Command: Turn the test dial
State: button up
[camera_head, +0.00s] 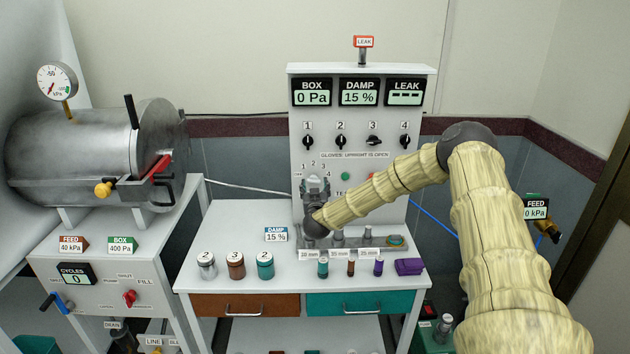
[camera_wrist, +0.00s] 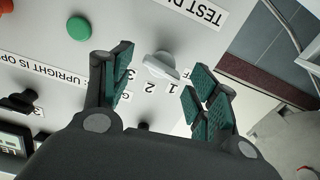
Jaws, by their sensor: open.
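The test dial (camera_wrist: 162,66) is a pale grey knob on the white panel, with the numbers 1, 2 and 3 beside it and a partly cut-off "TEST D" label (camera_wrist: 203,10). My gripper (camera_wrist: 158,78) is open in the wrist view. Its dark green padded fingers stand on either side of the dial, with visible gaps; I see no contact. Whether the fingertips reach to the dial's depth is hard to tell. In the head view my gripper (camera_head: 315,188) is at the panel's lower left, below the numbers, and hides the dial.
A green button (camera_wrist: 79,26) is near the dial. A row of black glove switches (camera_head: 340,142) sits above; switch 3 is turned sideways. Below, the bench (camera_head: 220,225) carries jars, small vials and a purple block (camera_head: 408,267). A steel chamber (camera_head: 80,150) stands left.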

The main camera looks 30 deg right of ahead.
aim_at(314, 183)
jog(key=shift+p+x, duration=0.45)
jog(key=shift+x, duration=1.2)
jog(key=c, duration=0.8)
